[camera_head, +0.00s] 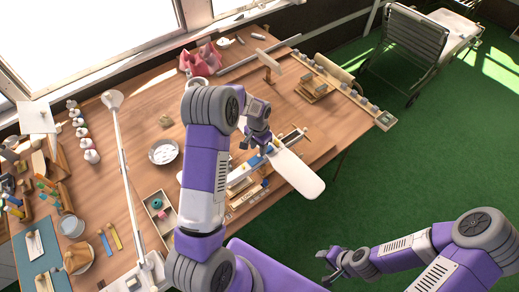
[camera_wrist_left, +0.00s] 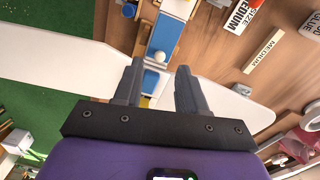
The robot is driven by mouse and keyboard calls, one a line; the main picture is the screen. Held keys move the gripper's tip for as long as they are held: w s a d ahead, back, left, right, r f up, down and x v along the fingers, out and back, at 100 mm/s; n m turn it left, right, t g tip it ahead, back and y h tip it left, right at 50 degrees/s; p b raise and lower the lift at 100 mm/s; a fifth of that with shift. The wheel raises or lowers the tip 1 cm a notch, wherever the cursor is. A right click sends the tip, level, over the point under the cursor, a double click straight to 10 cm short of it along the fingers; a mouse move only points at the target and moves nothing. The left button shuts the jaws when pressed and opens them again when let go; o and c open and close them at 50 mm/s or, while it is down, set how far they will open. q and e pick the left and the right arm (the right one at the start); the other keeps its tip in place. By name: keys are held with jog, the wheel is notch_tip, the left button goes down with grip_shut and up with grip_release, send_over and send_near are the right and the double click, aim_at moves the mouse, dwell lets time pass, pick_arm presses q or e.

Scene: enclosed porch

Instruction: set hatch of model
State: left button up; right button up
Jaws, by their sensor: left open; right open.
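The model plane lies on the workbench, its long white wing (camera_head: 298,174) reaching to the right in the head view. In the left wrist view the white wing (camera_wrist_left: 50,52) spreads to both sides of a narrow fuselage (camera_wrist_left: 171,38) with blue patches. A small white ball-like knob (camera_wrist_left: 159,57) shows by a blue panel (camera_wrist_left: 151,80); I cannot tell whether this is the hatch. My left gripper (camera_head: 257,143) is open just above the fuselage, its fingers (camera_wrist_left: 158,72) on either side of the panel in view. My right gripper (camera_head: 332,262) is open and empty, over the green floor.
A white plate (camera_head: 163,152), a divided box (camera_head: 159,212) and a long lamp arm (camera_head: 125,165) stand left of the model. Wooden stands (camera_head: 315,88) are behind it. Size-marked labels (camera_wrist_left: 262,50) lie beside it. A lounge chair (camera_head: 415,40) stands on the green floor.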

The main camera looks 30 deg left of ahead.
aim_at(255, 159)
pick_arm(q)
jog(key=shift+w+f, duration=0.1)
jog(key=shift+f, duration=1.8)
grip_shut()
